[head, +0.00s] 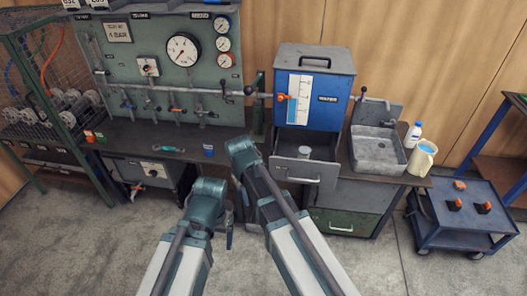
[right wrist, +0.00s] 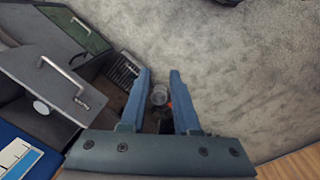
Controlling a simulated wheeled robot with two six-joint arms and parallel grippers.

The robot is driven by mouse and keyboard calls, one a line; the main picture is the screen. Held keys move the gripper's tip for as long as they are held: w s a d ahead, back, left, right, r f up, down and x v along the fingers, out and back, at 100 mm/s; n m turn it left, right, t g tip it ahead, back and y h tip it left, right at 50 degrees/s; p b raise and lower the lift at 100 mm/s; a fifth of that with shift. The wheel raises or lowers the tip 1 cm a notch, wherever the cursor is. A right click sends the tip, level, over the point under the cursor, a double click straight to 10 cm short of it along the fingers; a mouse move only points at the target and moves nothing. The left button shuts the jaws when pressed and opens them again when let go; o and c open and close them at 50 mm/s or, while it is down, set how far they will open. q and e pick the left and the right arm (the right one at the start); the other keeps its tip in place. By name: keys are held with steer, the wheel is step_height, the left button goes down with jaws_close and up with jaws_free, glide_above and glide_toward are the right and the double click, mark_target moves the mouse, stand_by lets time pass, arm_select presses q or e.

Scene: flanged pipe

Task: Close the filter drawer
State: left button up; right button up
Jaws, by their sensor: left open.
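The grey filter drawer (head: 302,174) is pulled out below the blue tank. A bar handle is on its front, and a round grey object (head: 304,153) is inside. In the right wrist view, the drawer front (right wrist: 80,90) is left of my right gripper (right wrist: 160,75), which is open, its blue fingers apart from the drawer. In the head view, my right arm reaches up to just left of the drawer; its fingers are hidden there. My left gripper (head: 206,192) is open, lower and further left, its fingertips hard to make out.
The blue tank (head: 320,90) stands above the drawer. A green drawer (head: 345,222) is below it, shut. A metal sink (head: 376,150), a jug (head: 421,158) and a blue cart (head: 465,210) are at the right. A gauge panel (head: 160,60) is at the left. The floor in front is open.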

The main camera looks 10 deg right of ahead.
steer(key=w+d+f+n+t+h+b, duration=0.1)
steer(key=d+f+b, duration=0.1)
steer(key=b, duration=0.1)
steer(key=w+d+f+n+t+h+b, duration=0.1)
steer(key=d+f+b, duration=0.1)
steer(key=f, duration=0.1)
steer(key=w+d+f+n+t+b, duration=0.1)
steer(key=f+n+b, duration=0.1)
steer(key=f+b, duration=0.1)
steer(key=shift+w+d+f+h+b, duration=0.25)
steer(key=shift+w+d+h+b, duration=0.1)
steer(key=shift+d+h, duration=0.05)
jaws_close()
steer(key=n+t+h+b, duration=0.2)
steer(key=n+t+b, duration=1.2)
steer(key=n+b, duration=1.25)
glide_toward(273, 170)
steer(key=w, duration=0.2)
steer(key=w+d+m+b, duration=0.1)
steer(key=w, duration=0.1)
steer(key=w+d+m+b, duration=0.1)
steer(key=w, duration=0.1)
steer(key=shift+w+d+r, duration=0.1)
steer(key=shift+w+r, duration=0.05)
steer(key=shift+w, duration=0.05)
